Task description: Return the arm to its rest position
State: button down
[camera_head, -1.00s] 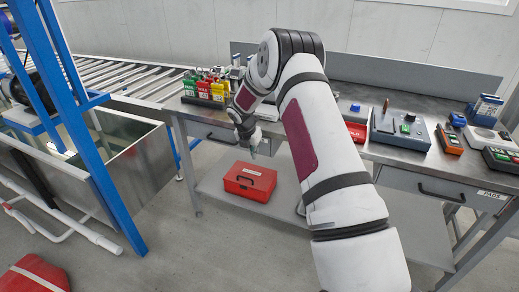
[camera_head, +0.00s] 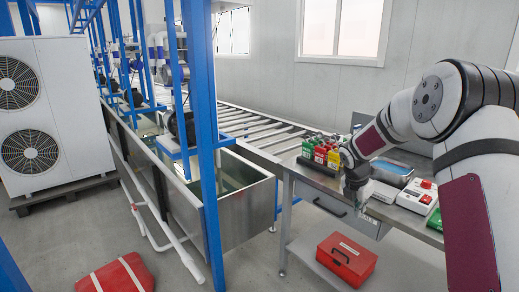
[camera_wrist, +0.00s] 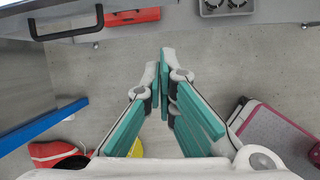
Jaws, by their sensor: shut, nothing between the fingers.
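My arm reaches in from the right side of the head view, bent at a raised elbow. My gripper (camera_head: 360,201) points down in front of the workbench (camera_head: 405,225), above the level of the lower shelf. In the wrist view the teal fingers of my gripper (camera_wrist: 163,56) come together at their tips, with nothing between them. Bare grey floor shows beyond the tips.
A red box (camera_head: 346,259) sits on the bench's lower shelf. A drawer handle (camera_wrist: 66,28) is near in the wrist view.

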jog(key=s+a+r+m+p, duration=0.2)
jog(key=s+a+r+m, duration=0.3)
jog(key=s+r, duration=0.6)
jog(key=s+a+r+m+p, duration=0.35)
jog(key=s+r+m, duration=0.25)
jog(key=s+r, duration=0.55)
jog(key=s+a+r+m+y+p, duration=0.1)
jog(key=s+a+r+m, duration=0.1)
jog(key=s, duration=0.6)
jog(key=s+a+r+m+t+y+p, duration=0.1)
jog(key=s+a+r+m+p, duration=0.1)
jog(key=s+m, duration=0.4)
jog(key=s+a+r+m+y+p, duration=0.1)
jog(key=s+a+m, duration=0.3)
jog(key=s, duration=0.7)
jog(key=shift+a+r+m+t+y, duration=0.3)
jog(key=shift+a+r+m, duration=0.1)
jog(key=shift+r, duration=0.45)
